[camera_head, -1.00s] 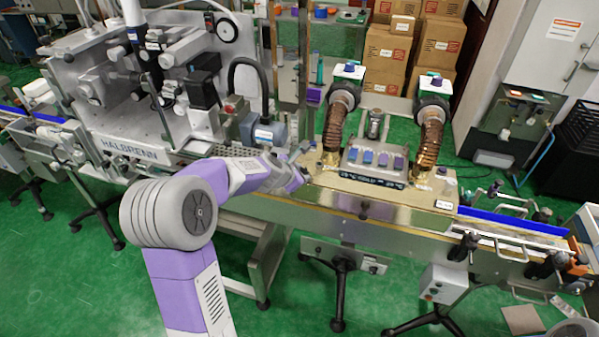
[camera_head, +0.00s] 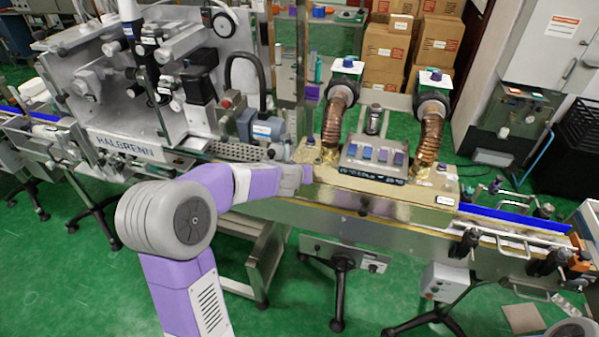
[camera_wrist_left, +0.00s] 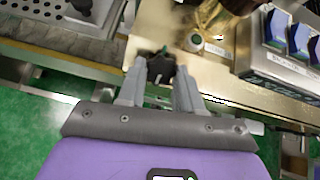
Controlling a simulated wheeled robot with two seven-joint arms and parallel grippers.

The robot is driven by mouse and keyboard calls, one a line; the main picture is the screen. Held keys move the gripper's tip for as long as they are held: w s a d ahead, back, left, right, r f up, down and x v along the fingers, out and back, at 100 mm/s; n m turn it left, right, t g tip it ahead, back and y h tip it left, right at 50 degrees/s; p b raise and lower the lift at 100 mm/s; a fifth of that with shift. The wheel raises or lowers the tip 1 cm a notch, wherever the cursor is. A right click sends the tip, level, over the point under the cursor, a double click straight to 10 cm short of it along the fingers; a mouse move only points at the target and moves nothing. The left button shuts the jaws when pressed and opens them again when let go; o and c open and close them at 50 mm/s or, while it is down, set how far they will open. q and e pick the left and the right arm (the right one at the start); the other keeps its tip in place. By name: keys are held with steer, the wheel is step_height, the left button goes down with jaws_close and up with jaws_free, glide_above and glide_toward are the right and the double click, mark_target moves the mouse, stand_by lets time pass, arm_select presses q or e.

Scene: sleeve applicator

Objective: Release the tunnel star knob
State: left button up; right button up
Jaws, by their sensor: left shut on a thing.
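The dark star knob (camera_wrist_left: 157,63) sits at the near left end of the gold-coloured tunnel (camera_head: 400,190), seen in the left wrist view. My left gripper (camera_wrist_left: 162,74) reaches it from the near side, its two grey fingers on either side of the knob and shut on it. In the head view my left gripper (camera_head: 306,176) is at the tunnel's left front corner, and the knob is hidden there by my arm. My right gripper is not in view.
A button panel (camera_head: 374,160) and two ribbed copper hoses (camera_head: 333,126) stand on the tunnel. The large labelling machine (camera_head: 120,110) stands to the left. Green floor lies in front.

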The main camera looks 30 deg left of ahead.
arm_select(q)
steer(key=shift+r+n, duration=0.1)
steer(key=shift+n, duration=0.6)
steer(key=o, duration=1)
steer(key=shift+o, duration=0.2)
steer(key=p+v, duration=0.1)
steer(key=v, duration=0.6)
steer(key=shift+d+p, duration=0.2)
steer(key=shift+p, duration=0.15)
steer(key=shift+s+r, duration=0.15)
